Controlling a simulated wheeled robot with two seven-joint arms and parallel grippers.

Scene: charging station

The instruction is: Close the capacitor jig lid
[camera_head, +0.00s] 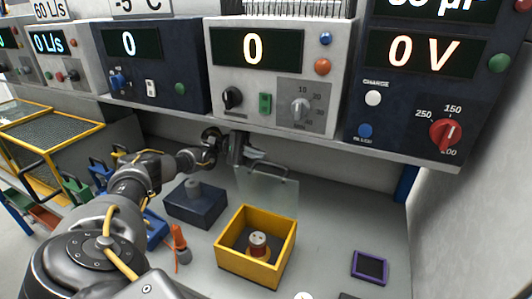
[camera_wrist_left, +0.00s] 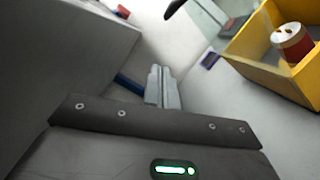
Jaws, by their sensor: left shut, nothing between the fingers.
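The capacitor jig is an open yellow box (camera_head: 284,267) on the bench. A capacitor with a pale top and reddish base (camera_head: 259,245) stands inside it. The clear lid (camera_head: 266,193) stands raised behind the box, with a dark handle along its top edge. My left gripper (camera_head: 238,152) is beside the lid's upper left corner; I cannot tell if it touches. In the left wrist view my fingers (camera_wrist_left: 163,86) are shut and empty. That view also shows the box (camera_wrist_left: 262,45), the capacitor (camera_wrist_left: 291,40) and part of the lid (camera_wrist_left: 207,18). My right gripper is not seen.
The instrument shelf (camera_head: 300,130) overhangs close above my left gripper. A dark block with a grey knob (camera_head: 195,205) and an orange-handled tool (camera_head: 180,242) lie left of the box. A purple-framed pad (camera_head: 370,267) lies to the right. The bench between box and pad is clear.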

